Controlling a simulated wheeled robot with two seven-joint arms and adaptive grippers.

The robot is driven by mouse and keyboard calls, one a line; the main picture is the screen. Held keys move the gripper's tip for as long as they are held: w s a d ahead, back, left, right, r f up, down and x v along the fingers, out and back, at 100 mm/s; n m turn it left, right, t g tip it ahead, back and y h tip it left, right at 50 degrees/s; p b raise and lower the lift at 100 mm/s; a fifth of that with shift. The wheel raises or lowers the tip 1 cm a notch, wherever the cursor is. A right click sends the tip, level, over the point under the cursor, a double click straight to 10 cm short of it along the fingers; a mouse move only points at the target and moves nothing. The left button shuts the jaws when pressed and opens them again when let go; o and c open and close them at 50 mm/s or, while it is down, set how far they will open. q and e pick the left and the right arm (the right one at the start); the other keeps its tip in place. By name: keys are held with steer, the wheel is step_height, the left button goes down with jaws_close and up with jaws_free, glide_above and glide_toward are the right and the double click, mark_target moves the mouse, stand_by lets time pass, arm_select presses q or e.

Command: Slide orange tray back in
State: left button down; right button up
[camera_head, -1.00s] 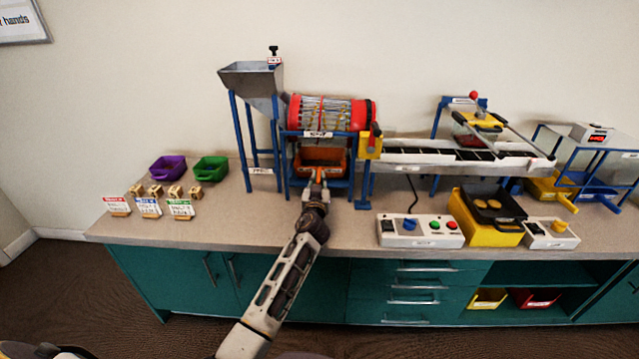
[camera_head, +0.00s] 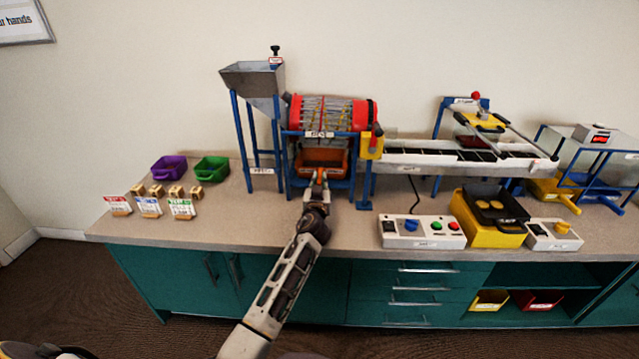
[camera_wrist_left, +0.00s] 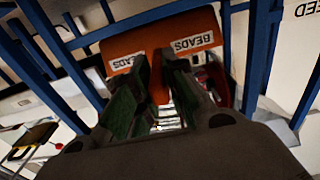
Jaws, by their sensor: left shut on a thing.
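The orange tray (camera_head: 322,160) sits under the red-ended drum (camera_head: 330,112), inside the blue frame (camera_head: 285,170) on the counter. In the left wrist view the orange tray (camera_wrist_left: 196,30) shows its front with white "BEADS" labels. My left gripper (camera_head: 319,178) is at the front of the tray. The tray's inside is dark in the head view. My right gripper is not in view.
A hopper (camera_head: 252,80) stands left of the drum. A long trough (camera_head: 440,155) runs right. Purple (camera_head: 168,168) and green (camera_head: 211,168) bins stand left, with small blocks and cards in front. A control box (camera_head: 421,231) and yellow bin (camera_head: 485,225) sit right. The counter's front middle is clear.

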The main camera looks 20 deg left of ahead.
arm_select(q)
steer(key=shift+f, duration=0.2)
stand_by(0.6)
steer(key=c, duration=1.4)
jaws_free()
steer(key=shift+o, duration=0.2)
steer(key=shift+s, duration=0.15)
steer(key=v, duration=0.7)
steer(key=shift+s+d+f, duration=0.1)
steer(key=shift+s+d, duration=0.05)
steer(key=shift+s, duration=0.05)
